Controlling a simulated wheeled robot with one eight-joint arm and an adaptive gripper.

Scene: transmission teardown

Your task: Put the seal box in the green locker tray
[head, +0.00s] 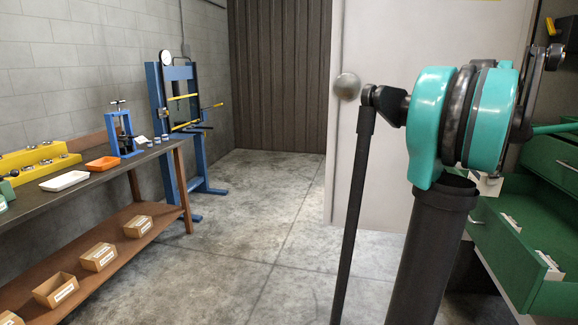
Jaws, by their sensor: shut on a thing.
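The green locker (552,160) stands at the right edge, partly cut off and partly behind my arm. A green tray (524,262) is pulled out from it like an open drawer. White label cards show on it, and its inside is only partly visible. A small pale piece (488,186) shows just behind my arm above the tray; I cannot tell what it is. I cannot make out the seal box for certain. My teal and black arm fills the right foreground and runs off to the right. My gripper is not in view.
A workbench (110,176) along the left wall bears a white tray (64,181), an orange tray (102,163) and a yellow block (38,158). Several cardboard boxes (97,257) sit on its lower shelf. A blue press (188,130) stands behind. The middle floor (255,230) is clear.

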